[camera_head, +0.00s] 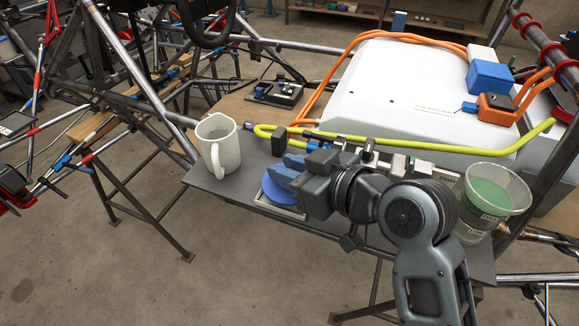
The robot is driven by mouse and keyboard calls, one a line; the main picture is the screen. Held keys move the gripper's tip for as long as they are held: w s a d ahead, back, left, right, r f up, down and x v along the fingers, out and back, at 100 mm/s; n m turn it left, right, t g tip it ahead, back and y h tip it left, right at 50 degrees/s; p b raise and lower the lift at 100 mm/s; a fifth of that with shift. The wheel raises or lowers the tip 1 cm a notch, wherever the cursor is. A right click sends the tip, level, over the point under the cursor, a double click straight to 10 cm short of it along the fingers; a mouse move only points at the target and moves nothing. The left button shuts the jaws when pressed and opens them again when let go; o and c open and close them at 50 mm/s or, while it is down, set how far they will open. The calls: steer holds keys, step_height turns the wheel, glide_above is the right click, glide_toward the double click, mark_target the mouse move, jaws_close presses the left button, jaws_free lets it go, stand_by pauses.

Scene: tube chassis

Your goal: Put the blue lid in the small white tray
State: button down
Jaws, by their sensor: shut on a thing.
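The blue lid (275,196) is a flat round disc at the front edge of the grey table. My gripper (279,178) has blue fingers and is shut on the lid, coming from the right. The small white tray (291,213) shows as a pale rim just below and around the lid in the picture. The lid overlaps the tray in this view. I cannot tell whether it touches the tray floor or is held above it. My gripper and wrist hide the right side of the lid and part of the tray.
A white mug (219,150) stands to the left on the grey table (215,183). A translucent cup with green contents (490,200) stands to the right, near my arm. A yellow-green hose (440,148) and a large white casing (400,85) lie behind. Chassis tubes rise at the left.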

steer(key=shift+f+b, duration=0.35)
steer(key=shift+f, duration=0.25)
stand_by(0.6)
steer(key=c, duration=1.2)
jaws_free()
steer(key=shift+p+v, duration=1.9)
steer(key=shift+v, duration=3.65)
steer(key=shift+w+d, duration=0.1)
steer(key=shift+d, duration=0.1)
